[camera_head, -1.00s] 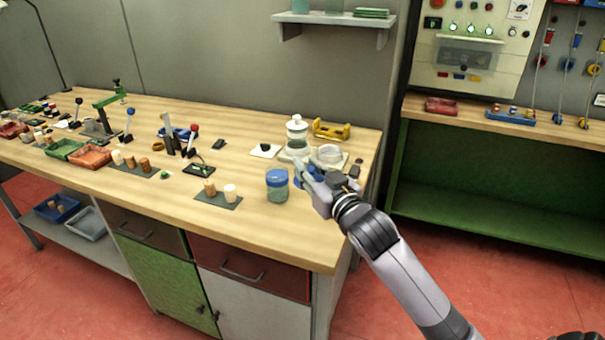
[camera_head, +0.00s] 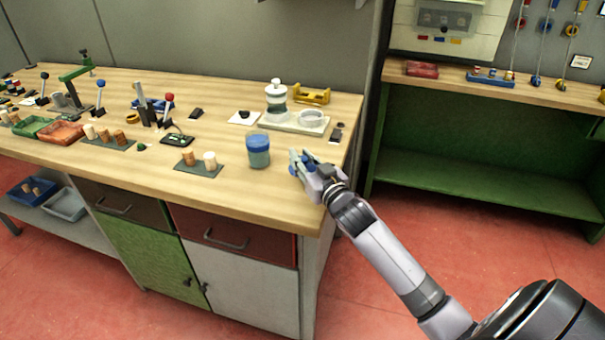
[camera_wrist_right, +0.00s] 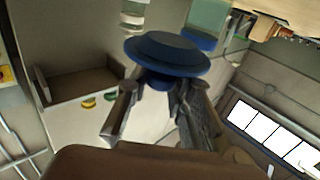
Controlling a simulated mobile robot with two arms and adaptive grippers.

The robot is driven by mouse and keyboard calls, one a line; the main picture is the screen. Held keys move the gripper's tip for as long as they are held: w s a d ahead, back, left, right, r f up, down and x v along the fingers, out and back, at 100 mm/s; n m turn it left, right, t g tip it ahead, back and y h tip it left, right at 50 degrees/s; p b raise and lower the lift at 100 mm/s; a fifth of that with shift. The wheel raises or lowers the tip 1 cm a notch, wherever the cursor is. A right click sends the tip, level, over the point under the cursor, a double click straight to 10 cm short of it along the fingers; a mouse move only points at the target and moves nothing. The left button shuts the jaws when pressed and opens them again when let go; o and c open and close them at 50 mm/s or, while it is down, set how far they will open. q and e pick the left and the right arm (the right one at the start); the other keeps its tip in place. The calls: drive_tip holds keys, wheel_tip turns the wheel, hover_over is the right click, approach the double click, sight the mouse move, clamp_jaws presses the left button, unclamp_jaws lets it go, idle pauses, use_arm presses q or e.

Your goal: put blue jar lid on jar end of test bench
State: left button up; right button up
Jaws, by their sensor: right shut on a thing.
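A blue lid (camera_wrist_right: 166,55), a wide disc with a knob, is held by its knob between the fingers of my right gripper (camera_wrist_right: 160,92). In the head view my right gripper (camera_head: 303,164) is near the right end of the bench (camera_head: 230,188), with a little of the blue lid showing. A jar with a blue top (camera_head: 258,151) stands upright to the left of the gripper, apart from it. A white-topped clear jar (camera_head: 276,97) stands on a pale tray (camera_head: 289,125) behind. My left gripper is not in view.
A round clear dish (camera_head: 311,117) sits on the tray, with a yellow holder (camera_head: 312,95) behind it. Cork stoppers stand on a dark mat (camera_head: 198,170) left of the blue-topped jar. The bench's front right corner is clear.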

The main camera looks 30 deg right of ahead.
wheel_tip(320, 180, down, 4)
drive_tip(key=shift+f, duration=0.25)
drive_tip(key=o, duration=0.9)
drive_tip(key=shift+o, duration=0.2)
drive_tip(key=s+b, duration=0.1)
drive_tip(key=s, duration=1.1)
drive_tip(key=shift+a, duration=0.45)
